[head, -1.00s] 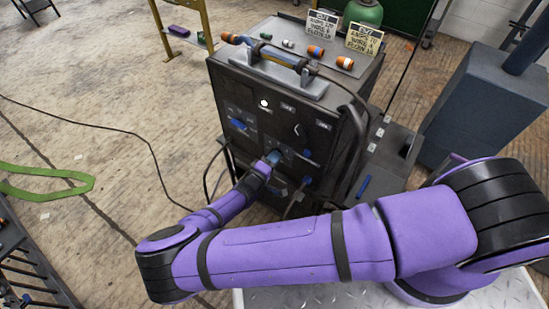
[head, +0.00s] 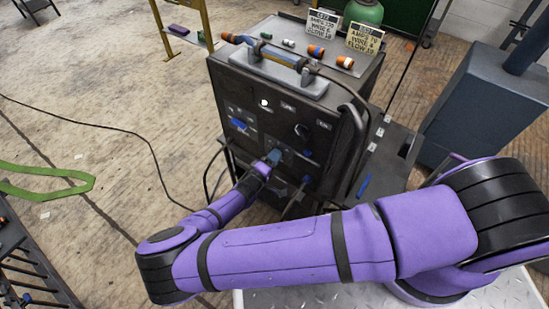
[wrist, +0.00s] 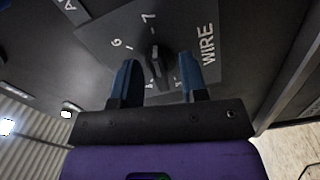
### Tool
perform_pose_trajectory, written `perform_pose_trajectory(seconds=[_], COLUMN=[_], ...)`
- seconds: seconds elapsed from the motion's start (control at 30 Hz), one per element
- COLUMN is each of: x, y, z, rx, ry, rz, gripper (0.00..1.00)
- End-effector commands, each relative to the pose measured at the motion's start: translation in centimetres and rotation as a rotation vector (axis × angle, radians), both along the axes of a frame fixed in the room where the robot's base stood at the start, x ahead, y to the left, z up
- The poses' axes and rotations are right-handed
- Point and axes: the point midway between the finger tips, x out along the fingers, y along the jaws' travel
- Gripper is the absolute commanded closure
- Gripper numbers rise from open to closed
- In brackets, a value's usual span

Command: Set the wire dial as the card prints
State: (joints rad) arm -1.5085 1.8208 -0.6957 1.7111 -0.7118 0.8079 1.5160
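The wire dial is a grey plate (wrist: 115,35) marked WIRE, with a narrow dark knob (wrist: 156,62) standing on it in the wrist view. The numbers 6 and 7 show; other marks are partly hidden by my fingers. My gripper (wrist: 158,72) is open, its two blue fingers on either side of the knob with a gap on each side. In the head view my gripper (head: 279,157) is at the lower front of the dark machine (head: 270,115) and hides the dial. Two printed cards, left (head: 322,23) and right (head: 364,38), stand on top; their small print is hard to read surely.
A handle bar (head: 270,54) and several orange-ended cylinders lie on the machine's top. A cable (head: 345,88) hangs down its right side. A green bottle (head: 364,12) stands behind, a blue-grey box (head: 475,110) at right.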

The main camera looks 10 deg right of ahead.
Motion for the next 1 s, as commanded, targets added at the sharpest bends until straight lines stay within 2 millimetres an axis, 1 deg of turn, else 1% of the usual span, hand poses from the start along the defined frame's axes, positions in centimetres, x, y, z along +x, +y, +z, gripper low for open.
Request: perform_pose_trajectory(seconds=[0.17,0.4,0.6,0.77,1.0], x=[-1.4,-4.7,-6.7,-7.5,-7.6], y=[1.6,4.8,6.7,7.5,7.5], z=[0.0,0.0,0.0,0.0,0.0], rx=[0.002,0.003,0.001,0.002,0.001], ry=[0.0,0.002,0.001,0.002,0.001], rz=[0.003,0.004,0.002,0.002,0.0], gripper=[0.6,0.6,0.6,0.6,0.6])
